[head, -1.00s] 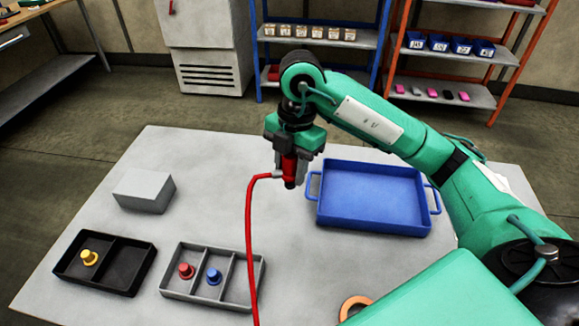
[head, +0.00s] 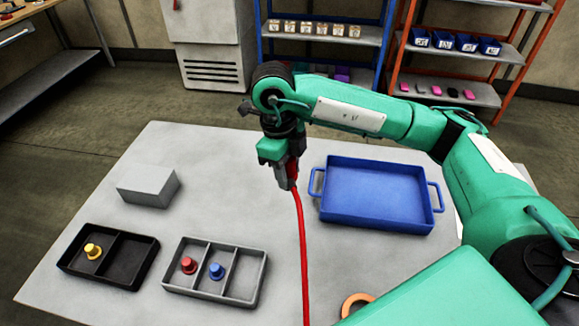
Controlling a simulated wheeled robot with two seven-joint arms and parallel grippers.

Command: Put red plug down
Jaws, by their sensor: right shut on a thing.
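My right gripper (head: 287,178) is shut on the red plug (head: 293,172), which is mostly hidden between the fingers. The gripper points down over the middle of the table, just left of the blue tray. A red cable (head: 303,250) runs from the plug down towards the table's front edge. I cannot tell how high the plug is above the table. My left gripper is not in view.
The blue tray (head: 322,211) with two handles is empty. A grey block (head: 147,187) stands at the left. A black divided tray (head: 129,262) holds a yellow peg (head: 93,251). A grey divided tray (head: 243,275) holds a red peg (head: 189,265) and a blue peg (head: 216,271). An orange ring (head: 354,304) lies in front.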

